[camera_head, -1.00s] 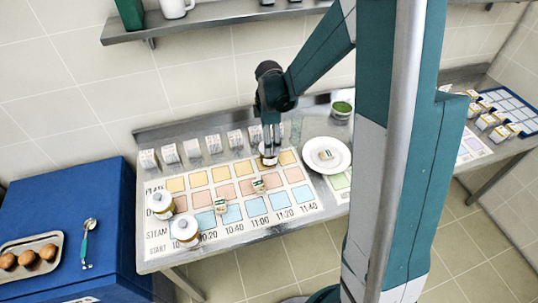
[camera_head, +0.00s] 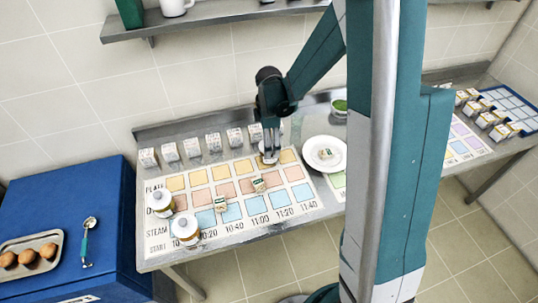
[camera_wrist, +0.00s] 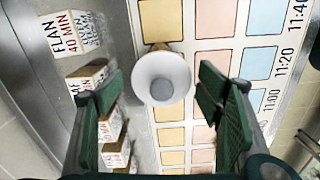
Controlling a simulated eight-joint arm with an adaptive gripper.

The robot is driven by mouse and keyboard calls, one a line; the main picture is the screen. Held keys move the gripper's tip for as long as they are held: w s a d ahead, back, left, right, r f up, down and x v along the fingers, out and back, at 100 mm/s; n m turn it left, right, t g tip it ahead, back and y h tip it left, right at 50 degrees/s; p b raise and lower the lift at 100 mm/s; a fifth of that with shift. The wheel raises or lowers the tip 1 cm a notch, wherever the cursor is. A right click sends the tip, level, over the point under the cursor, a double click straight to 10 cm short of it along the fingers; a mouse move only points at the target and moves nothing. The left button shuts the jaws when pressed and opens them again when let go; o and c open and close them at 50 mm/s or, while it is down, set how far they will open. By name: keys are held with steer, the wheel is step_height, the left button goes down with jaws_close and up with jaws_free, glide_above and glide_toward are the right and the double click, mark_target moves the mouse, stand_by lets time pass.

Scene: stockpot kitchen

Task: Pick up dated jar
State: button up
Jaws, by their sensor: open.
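A jar with a round white lid (camera_wrist: 163,78) stands on the printed chart directly below my gripper (camera_wrist: 162,108). In the wrist view the lid lies between and slightly beyond my open fingers, with space on both sides. In the head view my gripper (camera_head: 270,145) hides much of this jar (camera_head: 267,159), near the chart's top row. Two more white-lidded jars with amber contents stand at the chart's left end, one (camera_head: 161,203) behind the other (camera_head: 186,231). I cannot read a date on any jar.
Small labelled boxes (camera_head: 191,148) line the back of the counter, close to my gripper's left finger in the wrist view (camera_wrist: 88,75). A white plate (camera_head: 312,165) with a small block stands right of the chart. Two small blocks (camera_head: 259,185) lie on the chart.

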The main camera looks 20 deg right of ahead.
steer(key=shift+s+f, duration=0.1)
steer(key=shift+f, duration=2.5)
steer(key=c, duration=1.6)
steer(key=shift+o, duration=0.2)
steer(key=shift+r, duration=0.1)
steer(key=shift+r, duration=4.95)
